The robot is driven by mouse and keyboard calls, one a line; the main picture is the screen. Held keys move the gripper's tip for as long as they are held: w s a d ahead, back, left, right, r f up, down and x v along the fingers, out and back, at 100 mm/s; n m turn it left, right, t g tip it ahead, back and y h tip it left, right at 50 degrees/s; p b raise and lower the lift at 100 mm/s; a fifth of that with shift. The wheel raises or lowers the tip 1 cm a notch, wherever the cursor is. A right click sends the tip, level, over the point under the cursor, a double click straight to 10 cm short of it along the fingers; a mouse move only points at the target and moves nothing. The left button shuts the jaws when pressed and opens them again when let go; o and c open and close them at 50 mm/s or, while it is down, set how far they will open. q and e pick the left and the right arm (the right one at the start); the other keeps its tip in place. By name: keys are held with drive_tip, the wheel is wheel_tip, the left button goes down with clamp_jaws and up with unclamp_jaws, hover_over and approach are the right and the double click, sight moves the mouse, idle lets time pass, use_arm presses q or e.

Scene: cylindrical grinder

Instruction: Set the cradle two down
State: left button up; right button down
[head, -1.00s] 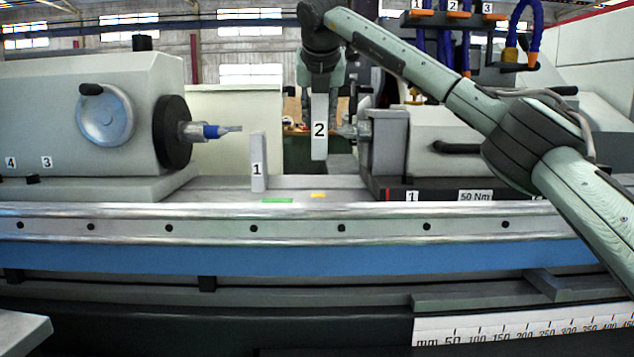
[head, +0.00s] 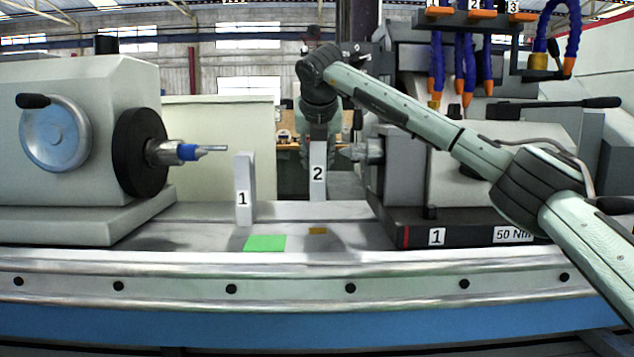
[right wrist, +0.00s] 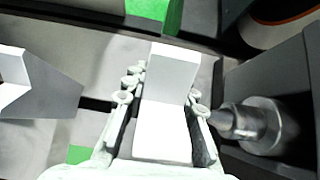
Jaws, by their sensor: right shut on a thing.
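Cradle two (head: 317,178) is a pale upright block marked 2, held by my right gripper (head: 319,138) at its upper part. In the right wrist view the block (right wrist: 168,95) sits between both fingers of the right gripper (right wrist: 165,95). Its lower end shows near the back edge of the machine bed; I cannot tell whether it touches. Cradle one (head: 244,192), marked 1, stands upright on the bed to its left. A green patch (head: 265,244) and a small yellow patch (head: 317,231) lie on the bed in front. My left gripper is not in view.
The workhead (head: 143,150) with its pointed centre is at the left. The tailstock (head: 400,165) is close on the right of cradle two, and its centre (right wrist: 240,122) shows beside the right finger. Blue hoses (head: 462,62) hang at the upper right.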

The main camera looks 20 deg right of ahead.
sight(317, 179)
drive_tip(key=shift+f, duration=1.95)
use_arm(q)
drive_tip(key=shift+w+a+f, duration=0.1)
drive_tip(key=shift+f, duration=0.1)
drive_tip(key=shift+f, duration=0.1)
use_arm(e)
drive_tip(key=shift+f, duration=0.1)
drive_tip(key=shift+f, duration=0.15)
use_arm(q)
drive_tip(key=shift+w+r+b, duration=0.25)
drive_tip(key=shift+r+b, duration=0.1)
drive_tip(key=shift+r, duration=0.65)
use_arm(e)
drive_tip(key=shift+f, duration=0.15)
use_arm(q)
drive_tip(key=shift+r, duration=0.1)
